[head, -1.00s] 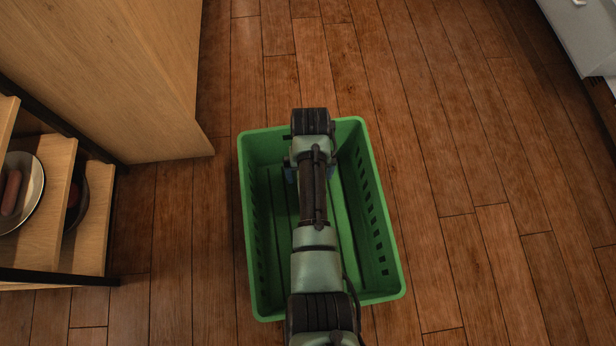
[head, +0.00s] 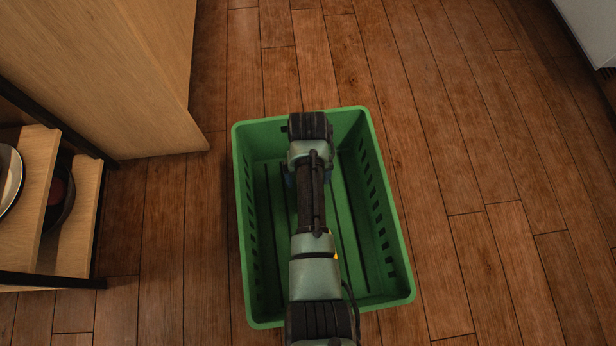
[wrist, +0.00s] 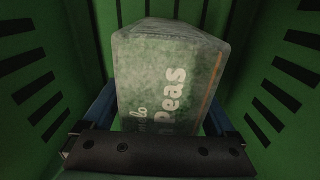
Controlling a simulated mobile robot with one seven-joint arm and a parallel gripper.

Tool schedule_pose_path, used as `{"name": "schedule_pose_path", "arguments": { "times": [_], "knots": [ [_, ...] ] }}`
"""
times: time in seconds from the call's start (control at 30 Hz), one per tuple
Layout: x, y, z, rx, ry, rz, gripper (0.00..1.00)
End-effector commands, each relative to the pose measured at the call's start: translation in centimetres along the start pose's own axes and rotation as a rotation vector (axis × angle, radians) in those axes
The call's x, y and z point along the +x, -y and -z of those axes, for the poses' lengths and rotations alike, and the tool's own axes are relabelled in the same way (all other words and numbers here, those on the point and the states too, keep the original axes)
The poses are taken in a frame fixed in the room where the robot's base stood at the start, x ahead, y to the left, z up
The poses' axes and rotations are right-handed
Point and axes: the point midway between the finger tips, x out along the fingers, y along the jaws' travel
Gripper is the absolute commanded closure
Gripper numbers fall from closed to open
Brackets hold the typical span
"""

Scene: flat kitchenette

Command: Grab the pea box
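The pea box (wrist: 165,75) is pale green with white "Peas" lettering and fills the middle of the wrist view. It is inside the green basket (head: 241,220). My gripper (wrist: 160,118) is open, with its blue fingers on the left and right sides of the box. Narrow gaps seem to show beside the box, and firm contact cannot be made out. In the head view my arm reaches down into the basket and hides the box and most of the gripper.
The basket's slotted walls stand close on both sides of my gripper. A wooden cabinet (head: 90,70) is at upper left. A low shelf (head: 75,225) with dishes is at left. A white unit (head: 590,25) is at upper right. Wooden floor is clear on the right.

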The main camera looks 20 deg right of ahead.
Motion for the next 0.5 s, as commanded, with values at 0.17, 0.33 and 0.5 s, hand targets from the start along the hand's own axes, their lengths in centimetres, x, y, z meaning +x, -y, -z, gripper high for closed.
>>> {"name": "schedule_pose_path", "arguments": {
  "times": [0.17, 0.33, 0.5],
  "knots": [
    [0.00, 0.00, 0.00, 0.000, 0.000, 0.000, 0.43],
    [0.00, 0.00, 0.00, 0.000, 0.000, 0.000, 0.74],
    [0.00, 0.00, 0.00, 0.000, 0.000, 0.000, 1.00]
  ]
}}
